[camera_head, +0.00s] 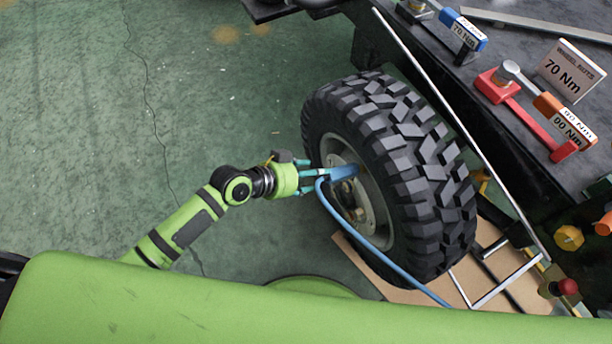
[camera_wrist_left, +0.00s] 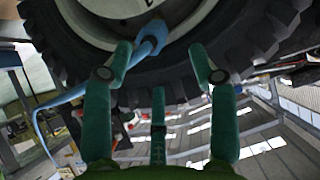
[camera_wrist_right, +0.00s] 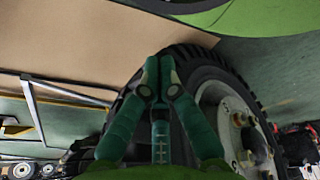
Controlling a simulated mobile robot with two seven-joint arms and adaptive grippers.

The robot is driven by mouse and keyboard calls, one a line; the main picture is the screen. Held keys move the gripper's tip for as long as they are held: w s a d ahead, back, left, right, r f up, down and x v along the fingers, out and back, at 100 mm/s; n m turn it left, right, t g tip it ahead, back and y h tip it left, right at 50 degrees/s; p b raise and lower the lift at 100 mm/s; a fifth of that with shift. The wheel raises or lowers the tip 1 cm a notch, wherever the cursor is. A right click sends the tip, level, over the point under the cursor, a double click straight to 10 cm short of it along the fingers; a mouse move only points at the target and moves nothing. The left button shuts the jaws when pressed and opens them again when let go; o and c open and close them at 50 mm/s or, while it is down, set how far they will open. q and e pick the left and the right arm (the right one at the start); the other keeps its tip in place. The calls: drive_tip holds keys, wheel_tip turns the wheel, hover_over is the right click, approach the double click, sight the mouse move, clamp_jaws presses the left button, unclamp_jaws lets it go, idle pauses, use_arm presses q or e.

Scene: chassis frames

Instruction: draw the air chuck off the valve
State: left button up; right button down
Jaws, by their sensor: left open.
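The blue air chuck (camera_head: 344,171) is at the wheel's rim in the head view, with its blue hose (camera_head: 395,267) curving down to the right. The chuck also shows in the left wrist view (camera_wrist_left: 151,38), its nose toward the white rim. The valve is hidden there. My left gripper (camera_head: 318,173) is open at the chuck. In the left wrist view its fingers (camera_wrist_left: 160,48) stand apart, with the chuck close to the left fingertip; contact cannot be told. My right gripper (camera_wrist_right: 160,63) is shut and empty, its tips together in front of the tyre.
The wheel's knobbly black tyre (camera_head: 410,150) stands beside a dark workbench (camera_head: 480,50). The bench carries a red torque tool (camera_head: 530,115), a blue tool (camera_head: 462,30) and a 70 Nm sign (camera_head: 570,70). A metal frame (camera_head: 505,283) lies right of the tyre. The green floor at left is clear.

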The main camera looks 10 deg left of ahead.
sight(337, 171)
use_arm(q)
drive_tip(key=d+b, duration=0.1)
drive_tip(key=w+d+f+b, duration=0.1)
drive_tip(key=d, duration=0.1)
drive_tip(key=w+d+f+b, duration=0.1)
drive_tip(key=shift+d+f+b, duration=0.1)
drive_tip(key=shift+d+b, duration=0.05)
drive_tip(key=shift+b, duration=0.25)
drive_tip(key=shift+b+x, duration=0.5)
drive_tip(key=shift+x, duration=0.5)
drive_tip(key=shift+b+x, duration=0.5)
drive_tip(key=shift+x, duration=0.45)
use_arm(e)
drive_tip(key=w+a+f+t, duration=0.1)
drive_tip(key=w, duration=0.7)
drive_tip(key=shift+w+a, duration=0.2)
drive_tip(key=shift+w, duration=0.05)
use_arm(q)
drive_tip(key=shift+d, duration=0.1)
use_arm(e)
drive_tip(key=shift+f, duration=0.1)
use_arm(q)
clamp_jaws()
drive_tip(key=shift+r, duration=0.3)
